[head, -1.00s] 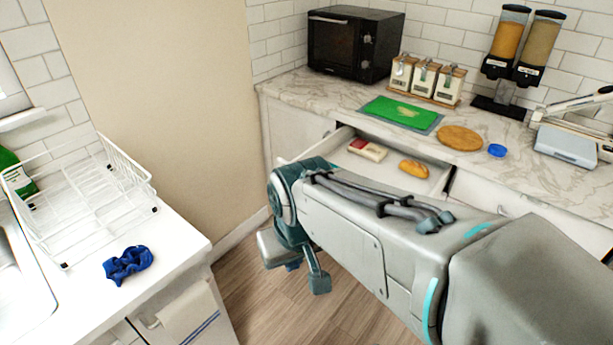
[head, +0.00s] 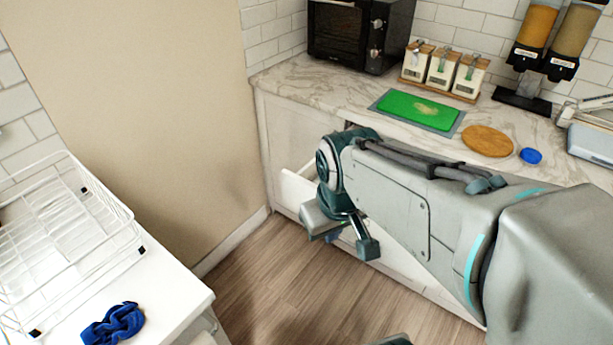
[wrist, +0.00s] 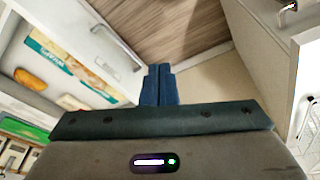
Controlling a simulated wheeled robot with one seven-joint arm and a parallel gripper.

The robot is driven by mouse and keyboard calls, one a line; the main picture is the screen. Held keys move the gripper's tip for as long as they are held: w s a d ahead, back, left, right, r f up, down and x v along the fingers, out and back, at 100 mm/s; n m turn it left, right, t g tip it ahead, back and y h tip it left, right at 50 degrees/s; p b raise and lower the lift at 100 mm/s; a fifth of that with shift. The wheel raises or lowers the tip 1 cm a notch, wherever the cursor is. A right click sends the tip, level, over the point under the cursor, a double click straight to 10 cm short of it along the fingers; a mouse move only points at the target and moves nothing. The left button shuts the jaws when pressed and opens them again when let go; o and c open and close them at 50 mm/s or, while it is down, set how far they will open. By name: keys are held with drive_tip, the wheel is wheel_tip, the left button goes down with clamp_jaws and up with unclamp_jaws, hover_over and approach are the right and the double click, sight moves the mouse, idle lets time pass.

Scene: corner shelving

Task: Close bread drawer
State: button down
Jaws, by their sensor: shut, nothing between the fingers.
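The bread drawer (head: 299,188) stands open under the counter in the head view, mostly hidden behind my arm. In the wrist view its white front (wrist: 75,18) with a metal handle (wrist: 116,47) is at the upper left. Inside it are a brown bread loaf (wrist: 30,79) and a wrapped package (wrist: 62,62). My gripper (wrist: 158,77) is shut and empty, its blue fingers together, to the right of the drawer front in the wrist view. In the head view my gripper (head: 333,237) hangs in front of the drawer area; whether it touches the drawer cannot be told.
The marble counter (head: 355,103) holds a black oven (head: 345,32), a green board (head: 418,110), a round wooden board (head: 487,141) and a blue lid (head: 530,156). At left are a dish rack (head: 70,225) and a blue cloth (head: 113,326). Wood floor (head: 270,280) lies open between the units.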

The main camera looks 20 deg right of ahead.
drive_tip(key=w+f+n+h+b, duration=0.1)
drive_tip(key=w+f+n+b, duration=0.15)
drive_tip(key=w+n, duration=0.4)
drive_tip(key=w+d+f+n+g+b, duration=0.15)
drive_tip(key=w+f+n, duration=0.25)
drive_tip(key=n, duration=0.5)
drive_tip(key=w+a+f+n+t+h+b, duration=0.1)
drive_tip(key=w+f+n+b, duration=0.15)
drive_tip(key=w+n, duration=0.4)
drive_tip(key=shift+n+g, duration=0.25)
drive_tip(key=shift+n, duration=0.55)
drive_tip(key=x, duration=0.3)
drive_tip(key=d+x, duration=0.1)
drive_tip(key=x, duration=0.3)
drive_tip(key=d+b+x, duration=0.1)
drive_tip(key=x, duration=0.3)
drive_tip(key=shift+s+d+r, duration=0.1)
drive_tip(key=shift+s+d, duration=0.1)
drive_tip(key=shift+s, duration=0.1)
drive_tip(key=shift+w+d, duration=0.45)
drive_tip(key=shift+d, duration=0.15)
